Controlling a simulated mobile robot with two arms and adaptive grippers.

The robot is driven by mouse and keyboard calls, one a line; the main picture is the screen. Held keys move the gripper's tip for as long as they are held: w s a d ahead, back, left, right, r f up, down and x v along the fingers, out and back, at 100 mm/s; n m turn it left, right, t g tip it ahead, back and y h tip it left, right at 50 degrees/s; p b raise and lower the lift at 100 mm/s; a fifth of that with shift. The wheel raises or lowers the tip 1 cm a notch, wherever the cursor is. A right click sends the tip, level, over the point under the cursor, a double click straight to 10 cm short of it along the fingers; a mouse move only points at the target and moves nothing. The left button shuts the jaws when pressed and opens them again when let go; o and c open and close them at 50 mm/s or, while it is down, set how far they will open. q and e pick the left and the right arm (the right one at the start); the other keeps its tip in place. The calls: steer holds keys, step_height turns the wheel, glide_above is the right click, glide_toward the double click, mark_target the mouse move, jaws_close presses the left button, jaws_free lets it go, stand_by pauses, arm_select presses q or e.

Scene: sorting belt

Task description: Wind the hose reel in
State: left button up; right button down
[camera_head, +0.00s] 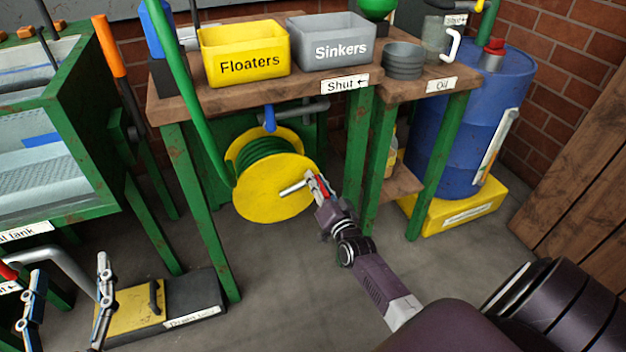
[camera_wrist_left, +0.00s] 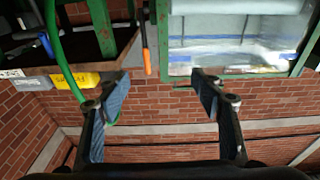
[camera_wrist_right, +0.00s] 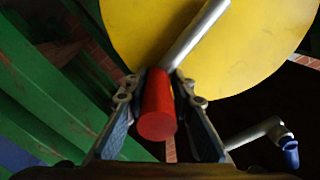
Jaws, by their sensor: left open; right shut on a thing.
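A yellow hose reel (camera_head: 262,199) with green hose (camera_head: 268,147) wound on its drum hangs under the wooden bench. Its metal crank arm (camera_head: 293,188) sticks out from the face, and it also shows in the right wrist view (camera_wrist_right: 200,35). My right gripper (camera_head: 318,183) is shut on the crank's red handle (camera_wrist_right: 157,106), at the right side of the reel face. The hose runs up from the reel's left side past the bench edge. My left gripper (camera_head: 68,295) is open and empty at the lower left, away from the reel.
On the bench stand a yellow "Floaters" bin (camera_head: 245,55) and a grey "Sinkers" bin (camera_head: 334,43). A blue-handled valve (camera_head: 270,118) is above the reel. A green-framed tank (camera_head: 70,130) is at left, a blue oil drum (camera_head: 465,130) at right. A pedal plate (camera_head: 140,308) lies on the floor.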

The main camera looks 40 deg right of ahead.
arm_select(q)
steer(key=shift+s+d+r+t, duration=0.1)
steer(key=shift+s+r+t, duration=0.1)
steer(key=shift+r+t, duration=0.6)
steer(key=shift+s+d+r+t, duration=0.1)
steer(key=shift+s+r+t, duration=0.15)
steer(key=shift+r, duration=0.9)
arm_select(e)
steer(key=shift+s+d+f+m, duration=0.15)
steer(key=shift+f+m, duration=0.15)
steer(key=shift+f, duration=0.15)
steer(key=shift+d+f+m, duration=0.15)
steer(key=shift+f+m, duration=0.15)
steer(key=shift+f, duration=0.15)
steer(key=c, duration=1.7)
jaws_free()
steer(key=shift+c, duration=0.2)
arm_select(q)
steer(key=shift+h, duration=0.4)
arm_select(e)
steer(key=shift+r, duration=0.1)
steer(key=shift+s+a, duration=0.25)
steer(key=shift+s, duration=0.2)
steer(key=v, duration=1.1)
arm_select(q)
steer(key=shift+w, duration=0.1)
arm_select(e)
steer(key=shift+d, duration=0.1)
